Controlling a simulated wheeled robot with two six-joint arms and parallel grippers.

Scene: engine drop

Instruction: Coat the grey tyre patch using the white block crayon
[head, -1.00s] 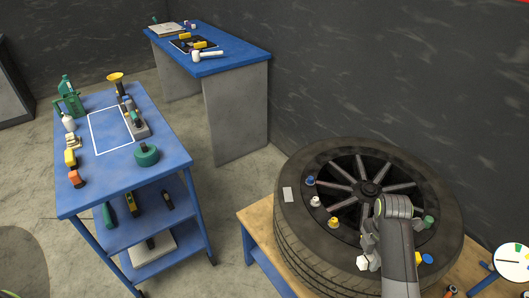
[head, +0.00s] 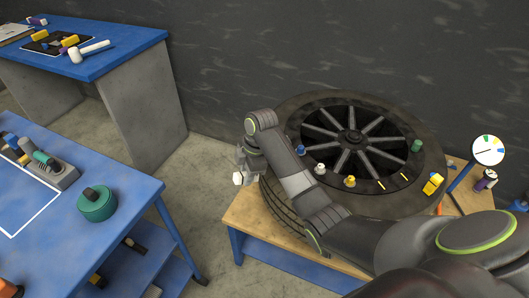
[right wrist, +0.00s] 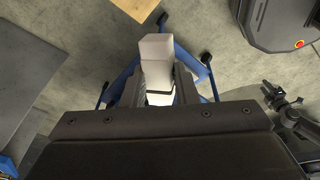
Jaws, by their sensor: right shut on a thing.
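The tyre (head: 400,205) lies flat on a wooden-topped stand, its left part covered by my right arm. The grey patch is hidden in the head view, behind that arm. My right gripper (head: 247,162) is just off the tyre's left edge, shut on the white block crayon (head: 238,178). In the right wrist view the crayon (right wrist: 157,62) sticks out between the two fingers of my right gripper (right wrist: 157,92), above the floor and apart from any surface. My left gripper (right wrist: 283,97) appears small at the right of that view, its prongs apart and empty.
Blue, white, yellow and green caps stand on the tyre's inner ring, such as the yellow cap (head: 350,181). A dial gauge (head: 488,150) stands at right. A blue tool table (head: 120,180) is at left, with bare floor (head: 205,185) between it and the stand.

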